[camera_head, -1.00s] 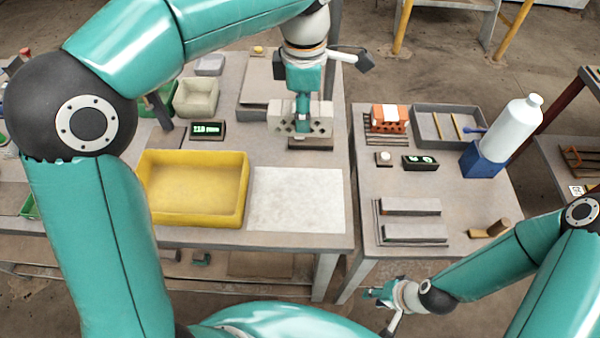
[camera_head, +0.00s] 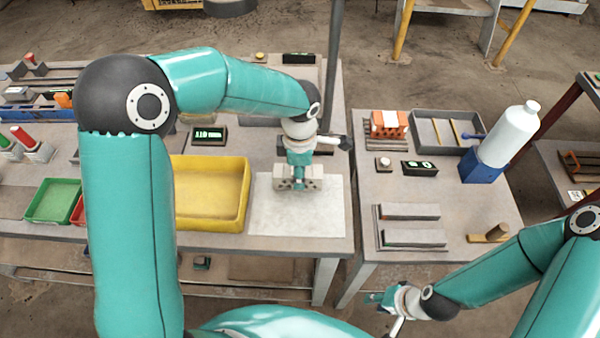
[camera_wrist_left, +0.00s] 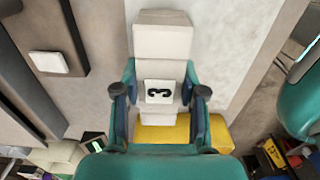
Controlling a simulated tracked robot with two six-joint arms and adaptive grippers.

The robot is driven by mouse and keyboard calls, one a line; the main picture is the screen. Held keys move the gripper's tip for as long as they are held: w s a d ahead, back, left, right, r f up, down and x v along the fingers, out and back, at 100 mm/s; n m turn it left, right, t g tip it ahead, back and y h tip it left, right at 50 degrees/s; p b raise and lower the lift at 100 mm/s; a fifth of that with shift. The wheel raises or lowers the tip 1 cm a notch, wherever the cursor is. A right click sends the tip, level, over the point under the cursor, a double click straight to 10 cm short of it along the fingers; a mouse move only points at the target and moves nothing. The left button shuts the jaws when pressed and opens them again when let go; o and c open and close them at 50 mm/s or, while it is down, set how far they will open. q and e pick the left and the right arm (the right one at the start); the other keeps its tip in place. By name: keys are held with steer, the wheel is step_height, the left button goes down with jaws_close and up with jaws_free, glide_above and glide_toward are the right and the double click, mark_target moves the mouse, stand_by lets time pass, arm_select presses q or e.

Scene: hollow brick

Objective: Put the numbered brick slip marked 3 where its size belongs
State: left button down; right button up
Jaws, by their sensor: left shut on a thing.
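My left gripper (camera_head: 298,183) is shut on the pale grey brick slip marked 3 (camera_head: 312,179). The slip is over the far part of a white sheet (camera_head: 285,220); whether it touches the sheet I cannot tell. In the left wrist view the gripper's fingers (camera_wrist_left: 160,98) close on both sides of the slip's middle. Its white label with a dark 3 (camera_wrist_left: 158,92) faces that camera, and its pale ends (camera_wrist_left: 160,38) stick out beyond the fingers. My right gripper (camera_head: 376,298) hangs low in front of the right table; its fingers are too small to read.
A yellow tray (camera_head: 242,217) stands left of the sheet, with a green bin (camera_head: 53,201) further left. A display (camera_head: 207,136) is behind the tray. The right table holds grey bars (camera_head: 412,238), an orange brick (camera_head: 388,122), a grey tray (camera_head: 482,146) and a white bottle (camera_head: 511,136).

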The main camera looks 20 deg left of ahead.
arm_select(q)
steer(key=shift+f, duration=0.6)
steer(key=c, duration=0.7)
jaws_free()
steer(key=shift+f, duration=0.1)
steer(key=shift+o, duration=0.2)
step_height(320, 180, up, 12)
steer(key=shift+r+b, duration=0.1)
steer(key=shift+b, duration=0.4)
